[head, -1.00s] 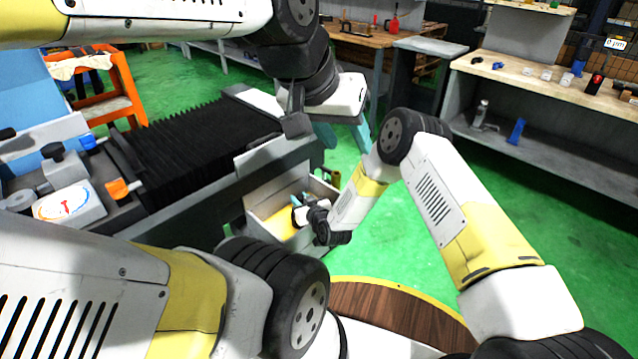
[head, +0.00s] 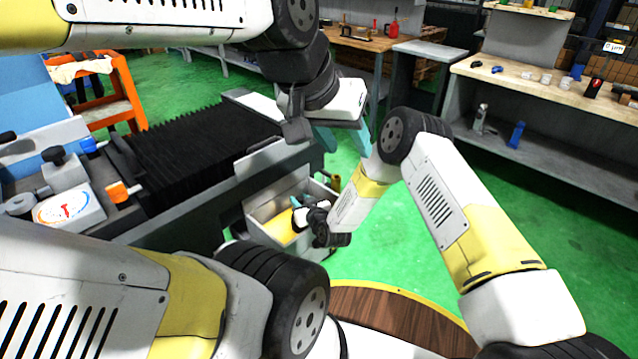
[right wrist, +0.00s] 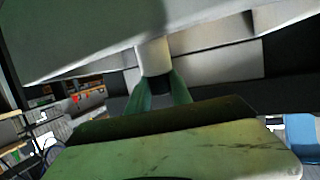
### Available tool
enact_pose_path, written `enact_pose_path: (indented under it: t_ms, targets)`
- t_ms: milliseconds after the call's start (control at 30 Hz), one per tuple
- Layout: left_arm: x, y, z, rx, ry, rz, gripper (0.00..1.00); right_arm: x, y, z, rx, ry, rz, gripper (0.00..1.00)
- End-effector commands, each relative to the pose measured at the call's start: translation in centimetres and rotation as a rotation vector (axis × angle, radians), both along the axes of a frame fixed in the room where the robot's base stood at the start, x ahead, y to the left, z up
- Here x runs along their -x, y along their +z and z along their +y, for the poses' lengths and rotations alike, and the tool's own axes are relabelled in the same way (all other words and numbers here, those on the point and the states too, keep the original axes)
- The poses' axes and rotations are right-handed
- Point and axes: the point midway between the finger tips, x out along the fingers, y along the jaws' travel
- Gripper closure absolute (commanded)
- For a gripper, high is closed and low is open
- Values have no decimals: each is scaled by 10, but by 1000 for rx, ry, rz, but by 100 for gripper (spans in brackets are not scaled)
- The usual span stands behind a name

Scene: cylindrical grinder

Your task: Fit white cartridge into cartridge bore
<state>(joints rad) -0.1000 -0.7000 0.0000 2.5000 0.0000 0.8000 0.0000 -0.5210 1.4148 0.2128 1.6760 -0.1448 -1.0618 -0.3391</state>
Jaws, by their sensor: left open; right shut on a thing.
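The white cartridge (right wrist: 153,56) is a short white cylinder, upright in the right wrist view between the teal fingers of my right gripper (right wrist: 160,92). Its upper end meets a pale grey surface (right wrist: 90,45); I cannot tell whether it enters a bore there. In the head view my right gripper (head: 298,203) is at the grey, yellow-floored box beside the machine, and the cartridge is hard to make out. My left gripper (head: 345,138) is open and empty, above and to the right of that box. No bore opening is clearly visible.
The grey box (head: 256,212) is attached at the near side of the grinder, below its black bellows (head: 200,140). An orange cart (head: 120,95) stands behind. A workbench (head: 540,85) with small items is at right.

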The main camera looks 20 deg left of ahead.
Motion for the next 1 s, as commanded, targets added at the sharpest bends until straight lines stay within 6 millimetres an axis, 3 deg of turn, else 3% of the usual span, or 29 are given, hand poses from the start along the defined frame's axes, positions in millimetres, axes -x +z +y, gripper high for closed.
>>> enact_pose_path:
  t_ms: [1000]
  targets:
    - [0,0,0,0,0,0,55,0,-6,1,-1,0,-2,100]
